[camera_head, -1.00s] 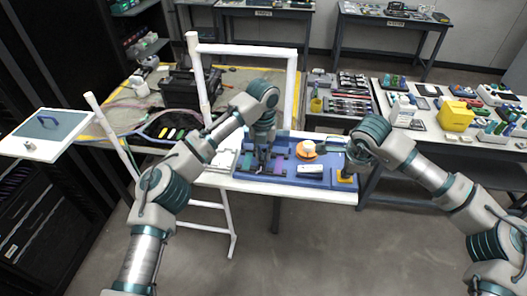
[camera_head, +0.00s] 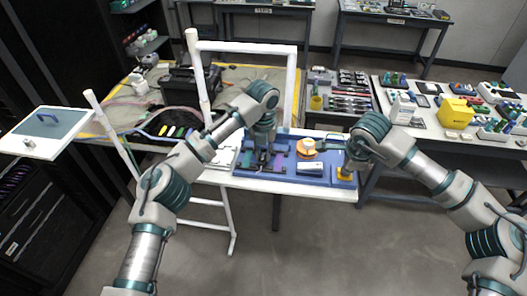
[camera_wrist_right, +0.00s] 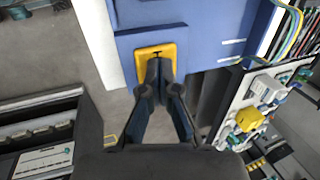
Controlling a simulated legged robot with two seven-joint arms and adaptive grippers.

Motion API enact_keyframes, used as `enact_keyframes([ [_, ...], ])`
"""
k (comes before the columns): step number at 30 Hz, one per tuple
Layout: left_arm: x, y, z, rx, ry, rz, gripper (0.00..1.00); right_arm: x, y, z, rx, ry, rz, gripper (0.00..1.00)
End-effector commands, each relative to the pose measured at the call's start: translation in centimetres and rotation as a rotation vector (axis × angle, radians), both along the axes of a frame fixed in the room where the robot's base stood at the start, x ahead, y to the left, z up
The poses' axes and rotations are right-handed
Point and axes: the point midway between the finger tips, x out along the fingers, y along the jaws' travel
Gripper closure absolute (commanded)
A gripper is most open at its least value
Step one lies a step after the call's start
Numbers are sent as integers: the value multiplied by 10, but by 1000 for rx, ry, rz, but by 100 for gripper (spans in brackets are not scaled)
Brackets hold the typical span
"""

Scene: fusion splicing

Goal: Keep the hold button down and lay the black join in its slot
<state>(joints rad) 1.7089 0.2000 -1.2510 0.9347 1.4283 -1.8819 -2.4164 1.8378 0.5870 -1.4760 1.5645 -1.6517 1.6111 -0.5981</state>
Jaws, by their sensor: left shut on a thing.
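The blue board (camera_head: 285,177) lies on the white table. My left gripper (camera_head: 263,160) points down over the left part of the board, beside purple and green pieces. It is shut on a small dark piece, which I take to be the black join; fingers and shadow hide most of it. Its slot cannot be made out. My right gripper (camera_head: 346,172) is at the board's right end, over the yellow hold button (camera_head: 344,177). In the right wrist view, its two fingers (camera_wrist_right: 159,66) are together, with tips on the yellow button (camera_wrist_right: 146,57).
An orange disc (camera_head: 306,147) and a white block (camera_head: 311,166) sit on the board between my grippers. A white frame (camera_head: 248,49) stands behind the table. A side table (camera_head: 460,138) with many parts is at right.

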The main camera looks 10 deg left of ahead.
Motion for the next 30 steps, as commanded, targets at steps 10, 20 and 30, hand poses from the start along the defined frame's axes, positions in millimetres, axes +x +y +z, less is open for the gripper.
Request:
enact_keyframes([
  [10, 0, 0, -3, 0, 0, 1, 100, 0, 0, -1, -1, 2, 0, 100],
  [20, 0, 0, -3, 0, 0, 1, 53, 0, 0, -1, -1, 2, 0, 100],
  [30, 0, 0, -3, 0, 0, 0, 56, 0, 0, -1, -1, 2, 0, 100],
])
